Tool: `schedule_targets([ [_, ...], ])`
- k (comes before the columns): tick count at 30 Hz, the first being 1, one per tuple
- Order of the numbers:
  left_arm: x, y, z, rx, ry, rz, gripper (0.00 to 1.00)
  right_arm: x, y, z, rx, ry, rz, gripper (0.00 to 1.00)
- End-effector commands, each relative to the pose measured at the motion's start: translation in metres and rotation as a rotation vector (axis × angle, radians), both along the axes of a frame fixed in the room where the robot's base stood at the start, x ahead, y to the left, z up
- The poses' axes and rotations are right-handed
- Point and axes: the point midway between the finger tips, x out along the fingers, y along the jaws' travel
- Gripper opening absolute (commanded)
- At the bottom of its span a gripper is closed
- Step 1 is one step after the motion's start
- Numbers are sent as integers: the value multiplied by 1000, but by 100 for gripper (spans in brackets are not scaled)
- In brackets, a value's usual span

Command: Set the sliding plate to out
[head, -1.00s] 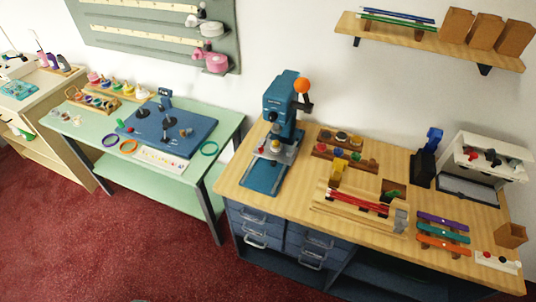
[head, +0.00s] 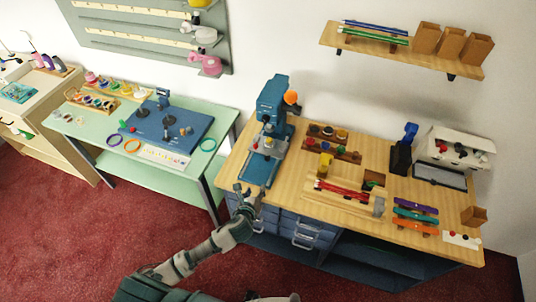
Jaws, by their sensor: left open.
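A blue press (head: 274,98) with an orange ball knob (head: 291,97) stands at the left end of the wooden counter. Low under its head is a pale grey plate (head: 267,148), seemingly the sliding plate, towards the back of a long blue base (head: 257,172). Small knobs sit near the plate; their details are too small to tell. My left gripper (head: 246,189) is open and empty at the counter's front left edge, just in front of the blue base. It appears apart from the plate. My right gripper is not in view.
Right of the press are a rack of round pieces (head: 333,140), a wooden frame with red rods (head: 345,193) and coloured strips (head: 415,218). Blue drawers (head: 300,228) with handles are under the counter. A green table (head: 75,124) stands to the left.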

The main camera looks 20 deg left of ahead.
Motion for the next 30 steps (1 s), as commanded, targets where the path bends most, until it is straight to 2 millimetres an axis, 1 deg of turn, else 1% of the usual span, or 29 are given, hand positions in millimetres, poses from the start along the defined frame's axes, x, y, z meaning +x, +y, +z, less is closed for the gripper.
schedule_targets([
  [1,5,-1,20,77,-28,-43,51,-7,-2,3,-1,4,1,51],
  [3,9,-3,33,159,-50,-86,51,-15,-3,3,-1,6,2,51],
  [6,13,-4,38,209,-63,-110,51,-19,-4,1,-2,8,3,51],
  [8,19,-3,36,215,-64,-113,51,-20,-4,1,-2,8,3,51],
  [11,33,-2,29,213,-62,-111,51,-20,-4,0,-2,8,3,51],
  [24,128,6,-10,207,-62,-109,51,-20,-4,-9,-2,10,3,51],
  [27,145,8,-17,207,-60,-108,51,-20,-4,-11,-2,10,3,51],
  [30,158,9,-22,208,-61,-108,51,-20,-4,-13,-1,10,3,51],
])
